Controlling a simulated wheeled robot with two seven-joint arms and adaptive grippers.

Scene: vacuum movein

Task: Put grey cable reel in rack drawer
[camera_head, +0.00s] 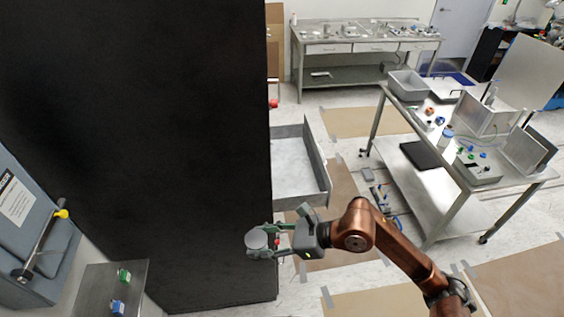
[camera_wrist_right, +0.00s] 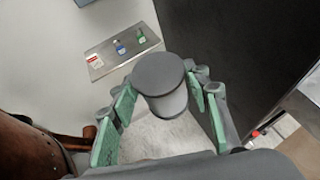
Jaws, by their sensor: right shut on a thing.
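The grey cable reel (camera_wrist_right: 158,76) is a grey spool with a round flat top, held between the green-padded fingers of my right gripper (camera_wrist_right: 160,102). In the head view the reel (camera_head: 257,240) shows at the tip of my right gripper (camera_head: 270,240), which is shut on it in front of the black rack (camera_head: 140,120). The rack drawer (camera_head: 298,170) is pulled out from the rack's right side, beyond the gripper, and its visible floor looks empty. The reel is apart from the drawer. My left gripper is not in view.
A metal cart (camera_head: 440,205) with bins and small parts stands at the right. A workbench (camera_head: 365,45) is at the back. A small metal shelf (camera_head: 95,290) with a green and a blue item is at the lower left. Cardboard sheets lie on the floor.

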